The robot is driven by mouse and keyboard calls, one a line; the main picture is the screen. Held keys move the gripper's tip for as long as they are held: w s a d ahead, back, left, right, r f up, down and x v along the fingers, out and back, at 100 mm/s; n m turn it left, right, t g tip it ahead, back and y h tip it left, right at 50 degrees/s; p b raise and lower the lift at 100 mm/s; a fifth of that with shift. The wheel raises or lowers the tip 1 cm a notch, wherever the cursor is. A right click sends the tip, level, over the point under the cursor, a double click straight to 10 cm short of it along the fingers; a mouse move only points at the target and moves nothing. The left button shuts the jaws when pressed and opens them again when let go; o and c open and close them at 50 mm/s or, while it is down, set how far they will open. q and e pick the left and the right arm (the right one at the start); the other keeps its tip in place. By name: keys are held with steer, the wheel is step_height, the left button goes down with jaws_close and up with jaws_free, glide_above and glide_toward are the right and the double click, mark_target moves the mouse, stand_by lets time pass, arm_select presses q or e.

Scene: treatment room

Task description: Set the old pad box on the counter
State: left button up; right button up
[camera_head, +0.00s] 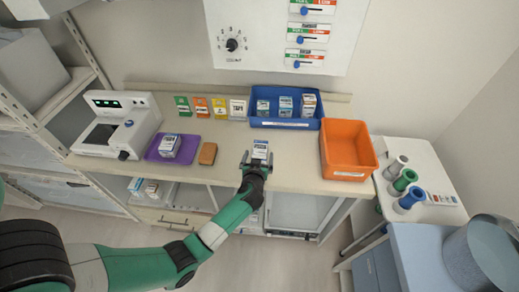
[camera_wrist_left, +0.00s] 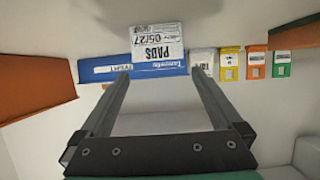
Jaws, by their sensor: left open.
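A small white pad box (camera_head: 260,147) with a blue band stands on the counter (camera_head: 300,170) near its front middle. In the left wrist view this box (camera_wrist_left: 157,45) is upside down and reads "PADS" and "05/27". My left gripper (camera_head: 257,160) reaches it from the front. Its jaws (camera_wrist_left: 160,73) are apart, with the box just at or beyond the fingertips. I cannot tell whether the fingers touch it. Another white and blue box (camera_head: 170,145) sits in a purple tray (camera_head: 190,148) on the left. My right gripper is not in view.
A blue tray (camera_head: 310,124) with three boxes stands behind, and an orange bin (camera_head: 350,157) is on the right. A brown block (camera_head: 208,153) lies left of the gripper. Colored cards (camera_head: 200,107) stand along the back. The counter between gripper and orange bin is clear.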

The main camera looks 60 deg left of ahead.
arm_select(q)
steer(key=p+v, duration=0.2)
steer(key=v, duration=0.5)
steer(key=shift+s+d+r+p, duration=0.1)
steer(key=shift+d+r+p, duration=0.15)
steer(key=shift+p, duration=0.15)
steer(key=shift+s+d, duration=0.25)
